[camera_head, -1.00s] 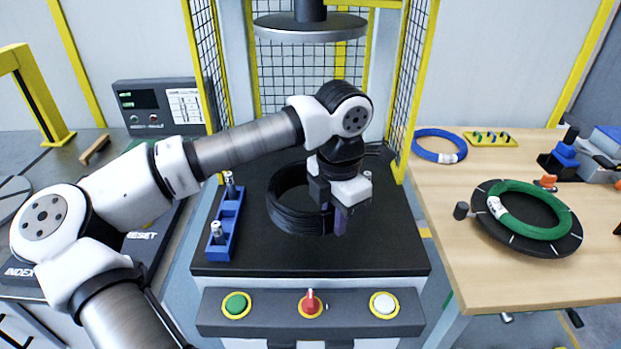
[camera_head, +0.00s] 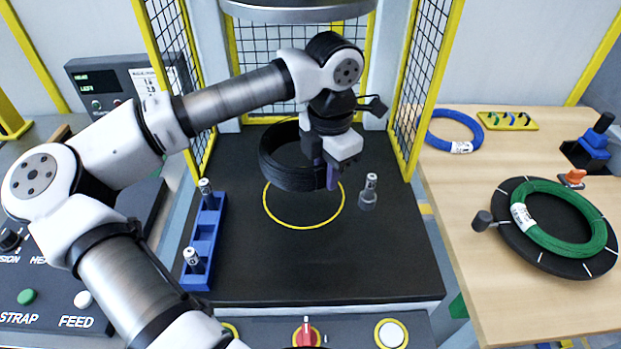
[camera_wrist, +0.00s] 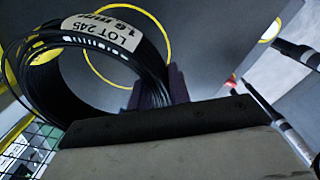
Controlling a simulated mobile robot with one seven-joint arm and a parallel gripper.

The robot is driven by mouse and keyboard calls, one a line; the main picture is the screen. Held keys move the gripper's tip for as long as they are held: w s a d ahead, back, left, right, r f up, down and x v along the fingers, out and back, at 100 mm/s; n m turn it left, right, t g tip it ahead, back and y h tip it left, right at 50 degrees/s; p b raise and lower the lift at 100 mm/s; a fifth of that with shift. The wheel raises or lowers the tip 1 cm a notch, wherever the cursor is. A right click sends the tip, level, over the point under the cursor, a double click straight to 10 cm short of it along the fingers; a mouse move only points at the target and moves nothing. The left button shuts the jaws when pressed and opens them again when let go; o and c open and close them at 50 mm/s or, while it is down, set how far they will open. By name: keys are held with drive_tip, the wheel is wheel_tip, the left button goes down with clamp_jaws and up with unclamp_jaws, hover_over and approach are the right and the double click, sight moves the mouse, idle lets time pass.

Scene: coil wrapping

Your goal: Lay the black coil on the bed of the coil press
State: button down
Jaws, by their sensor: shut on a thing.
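The black coil (camera_head: 289,167) hangs from my gripper (camera_head: 332,172), which is shut on the right side of its winding. The coil appears raised above the black bed of the coil press (camera_head: 310,265). A yellow ring (camera_head: 303,226) marked on the bed shows mostly uncovered, in front of and below the coil. The ring's far part is hidden behind the coil.
The press platen (camera_head: 295,12) hangs overhead. Yellow-framed mesh guards (camera_head: 417,90) flank the bed. A green coil (camera_head: 560,215) lies on the right table.

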sight(325, 217)
drive_tip(key=shift+f+p, duration=1)
drive_tip(key=shift+f, duration=3.6)
drive_tip(key=shift+f, duration=0.1)
drive_tip(key=c, duration=1.3)
unclamp_jaws()
drive_tip(key=shift+s, duration=0.1)
drive_tip(key=shift+r+b, duration=0.9)
drive_tip(key=shift+r, duration=2.95)
